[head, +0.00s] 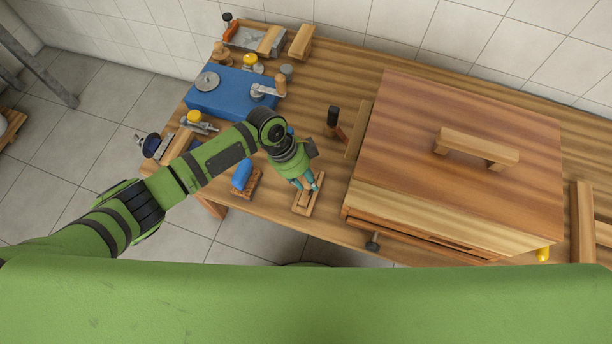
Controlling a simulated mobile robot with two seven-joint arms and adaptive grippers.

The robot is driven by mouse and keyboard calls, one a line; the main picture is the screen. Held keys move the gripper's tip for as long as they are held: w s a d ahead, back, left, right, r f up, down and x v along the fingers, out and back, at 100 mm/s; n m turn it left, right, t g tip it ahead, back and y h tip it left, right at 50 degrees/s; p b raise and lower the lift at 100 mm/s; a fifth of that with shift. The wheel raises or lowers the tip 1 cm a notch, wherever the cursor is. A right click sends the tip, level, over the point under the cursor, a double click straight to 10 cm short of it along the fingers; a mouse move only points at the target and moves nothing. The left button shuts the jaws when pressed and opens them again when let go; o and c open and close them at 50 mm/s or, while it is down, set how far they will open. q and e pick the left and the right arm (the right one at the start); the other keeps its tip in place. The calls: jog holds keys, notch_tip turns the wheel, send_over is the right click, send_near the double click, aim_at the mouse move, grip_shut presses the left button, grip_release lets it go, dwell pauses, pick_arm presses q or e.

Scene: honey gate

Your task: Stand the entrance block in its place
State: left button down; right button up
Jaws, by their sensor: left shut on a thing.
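My left gripper (309,184) is at the front edge of the workbench, left of the large wooden box. It is shut on a small wooden piece (304,199) that looks like the entrance block. A flat wooden plate (312,207) lies under it; I cannot tell whether they touch. The fingers hide part of the piece. The wooden box (466,155) has a lid with a handle (477,148). Its front shows a low, dark slot (430,238) near the base. My right gripper is not in view.
A blue-topped brush (242,175) lies left of the gripper. A dark-handled tool (333,117) stands behind it, by a board (358,130) against the box. A blue case (232,93) and several tools fill the back left. A dark knob (373,241) sticks out at the front.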

pick_arm(q)
jog(key=shift+f, duration=0.15)
jog(key=c, duration=0.8)
grip_release()
jog(key=o, duration=0.4)
jog(key=shift+o, duration=0.3)
jog(key=o, duration=0.3)
jog(key=shift+o, duration=0.2)
